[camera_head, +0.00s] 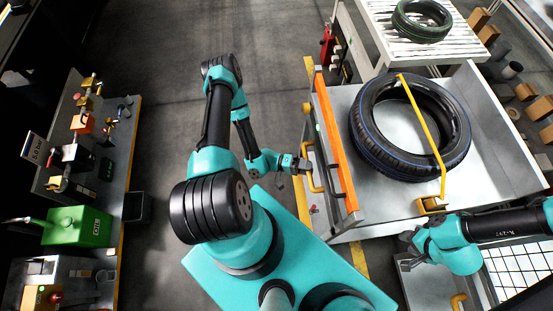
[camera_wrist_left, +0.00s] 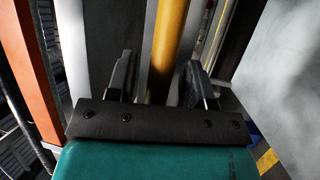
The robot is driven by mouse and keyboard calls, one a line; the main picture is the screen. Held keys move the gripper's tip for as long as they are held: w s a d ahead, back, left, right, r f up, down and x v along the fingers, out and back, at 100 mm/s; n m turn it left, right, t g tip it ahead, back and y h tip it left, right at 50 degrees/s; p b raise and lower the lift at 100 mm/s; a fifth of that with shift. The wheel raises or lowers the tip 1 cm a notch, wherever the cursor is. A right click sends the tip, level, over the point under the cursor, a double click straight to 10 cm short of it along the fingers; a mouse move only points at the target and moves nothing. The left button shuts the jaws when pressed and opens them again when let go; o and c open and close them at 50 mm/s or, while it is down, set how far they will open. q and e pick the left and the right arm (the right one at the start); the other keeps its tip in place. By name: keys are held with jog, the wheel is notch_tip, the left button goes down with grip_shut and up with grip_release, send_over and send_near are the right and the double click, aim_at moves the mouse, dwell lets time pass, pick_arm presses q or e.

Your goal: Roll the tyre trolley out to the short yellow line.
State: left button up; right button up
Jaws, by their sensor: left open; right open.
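The tyre trolley (camera_head: 336,232) is a grey metal tray with an orange bar (camera_head: 335,140) along its left side and a yellow handle (camera_head: 313,172) outside that bar. A black tyre (camera_head: 375,152) with a blue stripe lies on it, under a yellow bar. My left gripper (camera_head: 304,165) is at the yellow handle. In the left wrist view the yellow bar (camera_wrist_left: 168,45) stands between the open fingers (camera_wrist_left: 158,88). My right gripper (camera_head: 405,248) is open near the trolley's front right. Yellow floor line shows behind (camera_head: 309,68) and in front (camera_head: 359,260) of the trolley; I cannot tell which is the short line.
A conveyor (camera_head: 425,45) with another tyre (camera_head: 421,22) stands behind the trolley. A workbench (camera_head: 118,195) with tools and a green box (camera_head: 77,227) runs along the left. The grey floor (camera_head: 160,100) between bench and trolley is clear apart from my arm and base.

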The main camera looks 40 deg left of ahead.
pick_arm(q)
jog(key=v, duration=1.7)
jog(key=x, duration=1.4)
dwell(0.5)
jog(key=shift+x, duration=1.6)
jog(key=shift+w+d, duration=0.35)
jog(key=shift+w, duration=0.1)
dwell(0.8)
dwell(1.6)
